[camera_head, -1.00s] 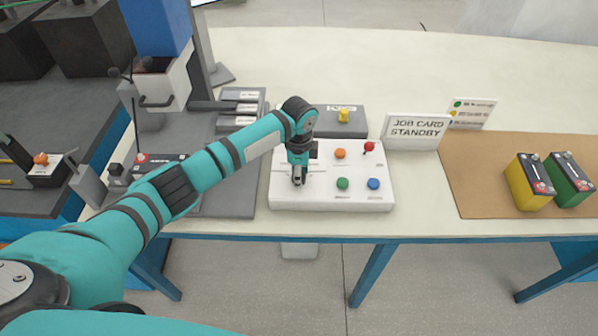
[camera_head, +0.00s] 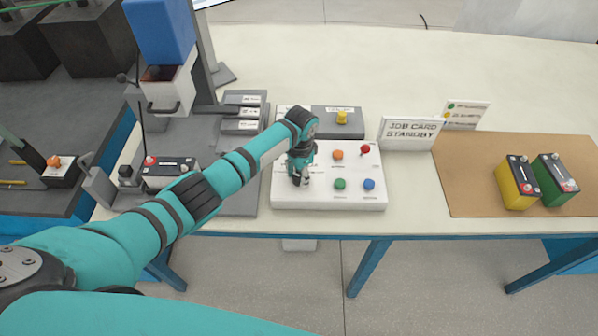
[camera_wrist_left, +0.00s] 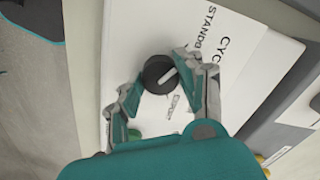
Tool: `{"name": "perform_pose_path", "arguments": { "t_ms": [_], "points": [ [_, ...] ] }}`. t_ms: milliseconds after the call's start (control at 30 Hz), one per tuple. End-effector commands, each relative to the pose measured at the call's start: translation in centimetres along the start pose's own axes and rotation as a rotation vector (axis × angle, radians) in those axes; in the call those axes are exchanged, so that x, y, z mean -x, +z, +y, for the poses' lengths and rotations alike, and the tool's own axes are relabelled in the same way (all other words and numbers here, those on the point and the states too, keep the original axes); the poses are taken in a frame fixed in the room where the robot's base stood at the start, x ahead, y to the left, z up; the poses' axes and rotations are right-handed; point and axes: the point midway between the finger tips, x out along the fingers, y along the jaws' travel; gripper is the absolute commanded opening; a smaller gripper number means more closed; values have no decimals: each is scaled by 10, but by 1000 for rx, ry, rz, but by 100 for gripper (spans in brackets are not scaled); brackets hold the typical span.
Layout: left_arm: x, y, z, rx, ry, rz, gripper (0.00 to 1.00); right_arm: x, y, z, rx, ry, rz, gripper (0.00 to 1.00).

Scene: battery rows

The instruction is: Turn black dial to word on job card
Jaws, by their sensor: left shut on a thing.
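The white control panel (camera_head: 328,204) lies on the table. The black dial (camera_wrist_left: 158,76) shows in the wrist view between the fingers of my left gripper (camera_wrist_left: 160,74); its white pointer line slants to the upper right. Printed words including "STANDB…" and "CYC…" are partly visible beyond it. In the head view my left gripper (camera_head: 300,181) is down at the panel's left part and hides the dial. It is shut on the dial. The job card (camera_head: 409,133) stands behind the panel and reads "JOB CARD STANDBY". My right gripper is not in view.
The panel also has orange (camera_head: 337,155), green (camera_head: 340,184) and blue (camera_head: 369,184) buttons and a red lever (camera_head: 365,149). A grey box with a yellow knob (camera_head: 342,118) stands behind. Yellow (camera_head: 518,184) and green (camera_head: 557,181) batteries stand on a brown mat (camera_head: 458,190) at right.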

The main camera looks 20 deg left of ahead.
Motion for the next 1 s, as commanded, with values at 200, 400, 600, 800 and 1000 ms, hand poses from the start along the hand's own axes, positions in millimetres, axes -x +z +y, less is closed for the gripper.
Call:
{"name": "perform_pose_path", "arguments": {
  "t_ms": [200, 400, 600, 800, 1000],
  "points": [
    [1, -1, -1, 31, -2, 2, 5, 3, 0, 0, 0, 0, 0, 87],
    [1, -1, -1, 34, -3, 3, 5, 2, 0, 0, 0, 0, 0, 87],
    [2, -2, -1, 34, -2, 3, 42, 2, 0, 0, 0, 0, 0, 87],
    [1, -1, -1, 33, -2, 2, 61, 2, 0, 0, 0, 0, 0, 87],
    [1, 0, 0, 32, -1, 1, 61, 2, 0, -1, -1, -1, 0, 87]
  ]
}}
